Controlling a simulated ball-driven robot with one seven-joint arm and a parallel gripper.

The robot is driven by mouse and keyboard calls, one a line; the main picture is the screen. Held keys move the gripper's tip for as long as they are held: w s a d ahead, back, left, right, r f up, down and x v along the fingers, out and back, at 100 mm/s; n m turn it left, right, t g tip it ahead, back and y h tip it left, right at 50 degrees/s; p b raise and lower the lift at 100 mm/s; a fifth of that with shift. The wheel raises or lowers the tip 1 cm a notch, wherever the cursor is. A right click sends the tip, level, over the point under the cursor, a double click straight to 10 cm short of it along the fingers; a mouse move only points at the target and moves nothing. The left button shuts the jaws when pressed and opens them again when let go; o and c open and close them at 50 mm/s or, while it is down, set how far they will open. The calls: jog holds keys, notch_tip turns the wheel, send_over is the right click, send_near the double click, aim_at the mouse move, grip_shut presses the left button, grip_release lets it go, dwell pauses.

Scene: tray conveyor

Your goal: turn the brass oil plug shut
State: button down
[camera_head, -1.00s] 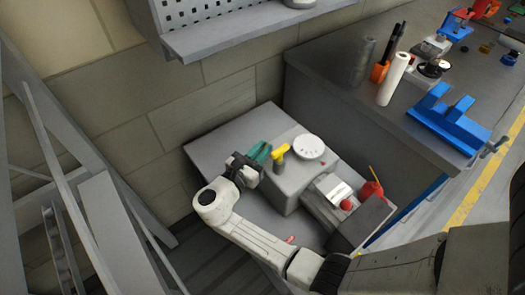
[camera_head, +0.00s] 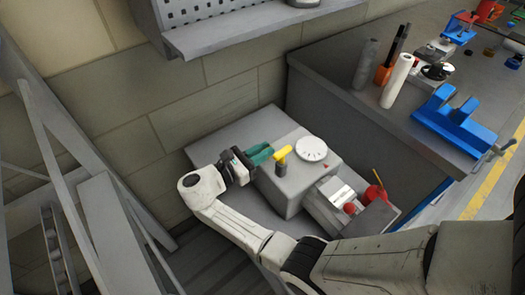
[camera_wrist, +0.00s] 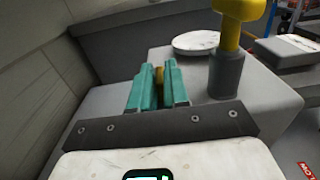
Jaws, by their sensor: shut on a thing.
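The brass oil plug (camera_wrist: 159,75) shows as a small yellow-brown piece between the green fingers in the wrist view; most of it is hidden by them. My gripper (camera_head: 265,152) is at the left side of the grey machine housing (camera_head: 296,190), its green fingers pointing to the right. In the wrist view my gripper (camera_wrist: 158,70) is closed around the plug, with one finger on each side. In the head view the fingers hide the plug.
A yellow-topped grey post (camera_head: 282,160) stands just right of the fingers, and a white dial (camera_head: 311,149) lies behind it. A red can (camera_head: 375,194) is farther right. The grey workbench (camera_head: 335,95) stands behind, with a blue vise-like block (camera_head: 450,118) on it.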

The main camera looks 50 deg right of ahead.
jog(key=c, duration=1.2)
grip_release()
jog(key=b+v, duration=0.1)
jog(key=v, duration=1)
